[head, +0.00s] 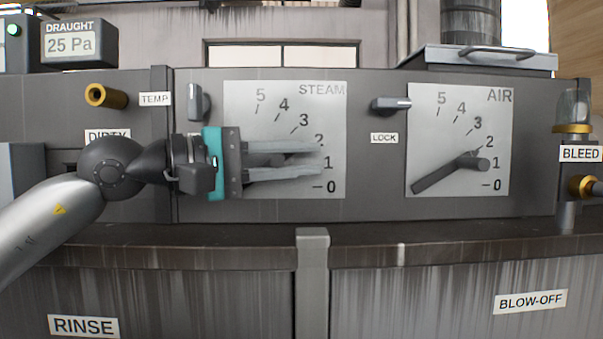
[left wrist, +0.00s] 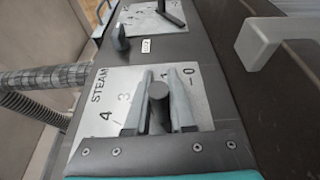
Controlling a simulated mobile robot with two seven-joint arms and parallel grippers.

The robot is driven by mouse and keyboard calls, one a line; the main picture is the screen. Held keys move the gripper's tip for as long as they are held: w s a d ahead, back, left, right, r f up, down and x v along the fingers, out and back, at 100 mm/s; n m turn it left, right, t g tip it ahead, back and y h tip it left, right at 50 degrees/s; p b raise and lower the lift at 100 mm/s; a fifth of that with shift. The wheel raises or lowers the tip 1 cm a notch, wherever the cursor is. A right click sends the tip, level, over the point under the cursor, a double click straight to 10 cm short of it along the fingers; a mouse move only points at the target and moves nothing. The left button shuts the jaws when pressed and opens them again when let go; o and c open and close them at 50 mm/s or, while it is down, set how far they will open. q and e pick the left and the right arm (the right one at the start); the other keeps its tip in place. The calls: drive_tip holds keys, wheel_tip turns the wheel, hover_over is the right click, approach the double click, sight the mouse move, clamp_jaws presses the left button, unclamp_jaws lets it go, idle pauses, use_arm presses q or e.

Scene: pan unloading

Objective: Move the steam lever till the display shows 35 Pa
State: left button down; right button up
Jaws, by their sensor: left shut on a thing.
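The draught display (head: 68,45) at the upper left of the head view reads 25 Pa. The steam dial plate (head: 245,110) is marked 0 to 5. My left gripper (head: 318,158) reaches across it from the left, its fingertips near the 1 and 2 marks. Its fingers are shut on the dark steam lever, mostly hidden by them in the head view. In the left wrist view the steam lever (left wrist: 157,92) stands between the two fingers (left wrist: 158,76), its round end toward the tips. My right gripper is not in view.
The air dial plate (head: 425,125) with its own dark lever (head: 440,175) is to the right. A ledge (head: 400,235) runs below the panel.

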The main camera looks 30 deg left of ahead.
use_arm(q)
drive_tip(key=r+t+b, duration=0.1)
drive_tip(key=a+r+n+t+h+b, duration=0.1)
drive_tip(key=b, duration=0.1)
drive_tip(key=shift+s+a+r, duration=0.1)
drive_tip(key=shift+s, duration=0.25)
drive_tip(key=c, duration=0.8)
unclamp_jaws()
drive_tip(key=shift+o, duration=0.2)
